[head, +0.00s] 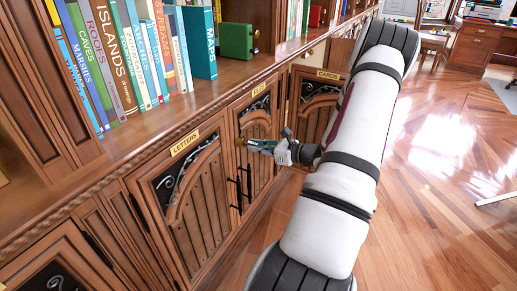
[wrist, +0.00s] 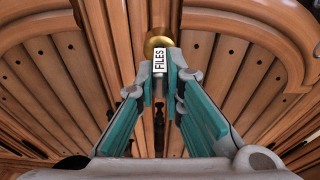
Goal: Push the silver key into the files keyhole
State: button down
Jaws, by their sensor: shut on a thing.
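The files cupboard doors (head: 254,135) stand below a yellow FILES plate (head: 258,89). A round brass keyhole plate (head: 240,142) is on them, and it also shows in the wrist view (wrist: 159,42). My gripper (head: 255,146) reaches the door front from the right. In the wrist view its teal fingers (wrist: 160,76) are closed on the key, of which a white piece marked FILES (wrist: 159,60) shows between the tips. The key's tip is hidden, so I cannot tell whether it is in the keyhole or just in front of it.
Dark bar handles (head: 247,183) hang below the keyhole. The LETTERS cupboard (head: 190,195) is on the left, the CARDS cupboard (head: 316,105) on the right. Books (head: 125,55) and a green box (head: 235,41) stand on the ledge above.

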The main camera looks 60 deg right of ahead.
jog(key=shift+w, duration=0.25)
jog(key=c, duration=1.6)
grip_release()
jog(key=shift+s, duration=0.1)
jog(key=a+v, duration=0.1)
jog(key=v, duration=1)
jog(key=shift+s+d, duration=0.35)
jog(key=shift+d, duration=0.1)
jog(key=shift+r, duration=0.15)
